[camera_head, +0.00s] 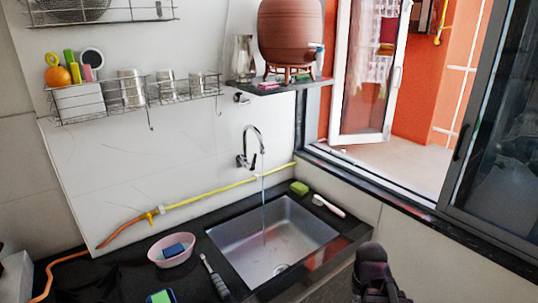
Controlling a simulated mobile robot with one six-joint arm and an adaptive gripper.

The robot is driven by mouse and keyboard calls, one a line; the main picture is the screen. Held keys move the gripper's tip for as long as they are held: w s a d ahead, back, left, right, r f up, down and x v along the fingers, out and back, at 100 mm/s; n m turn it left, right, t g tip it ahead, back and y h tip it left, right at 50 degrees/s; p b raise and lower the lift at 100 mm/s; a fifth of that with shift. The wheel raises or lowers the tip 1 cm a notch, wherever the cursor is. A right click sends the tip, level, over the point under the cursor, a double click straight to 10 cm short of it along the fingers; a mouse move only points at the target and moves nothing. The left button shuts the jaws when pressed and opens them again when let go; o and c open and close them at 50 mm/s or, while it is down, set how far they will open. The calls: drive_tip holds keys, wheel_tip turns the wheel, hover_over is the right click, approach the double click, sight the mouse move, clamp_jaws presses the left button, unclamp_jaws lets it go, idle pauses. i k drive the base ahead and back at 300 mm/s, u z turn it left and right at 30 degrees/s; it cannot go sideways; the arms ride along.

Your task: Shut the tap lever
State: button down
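A chrome tap (252,147) with a curved spout is mounted on the tiled wall above the sink (325,236). A thin stream of water falls from its spout into the basin. A small handle shows low at the tap's wall fitting, but its exact position is too small to tell. A brown clay waterpot (290,32) stands on a wall shelf above, with a small pale blue and white tap (316,45) on its right side. My gripper (371,252) is dark, at the bottom right in front of the sink, well apart from both taps. Its fingers cannot be made out.
The dark counter holds a pink bowl (158,256) with a blue sponge, a brush (214,277), a green sponge (300,187) and a white-and-pink brush (328,206). A yellow-orange hose (203,197) runs along the wall. The shelf (305,85) and wire rack (137,101) jut out above.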

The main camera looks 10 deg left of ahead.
sight(251, 166)
drive_tip(key=u, duration=0.2)
drive_tip(key=i, duration=1.05)
drive_tip(key=u, duration=0.55)
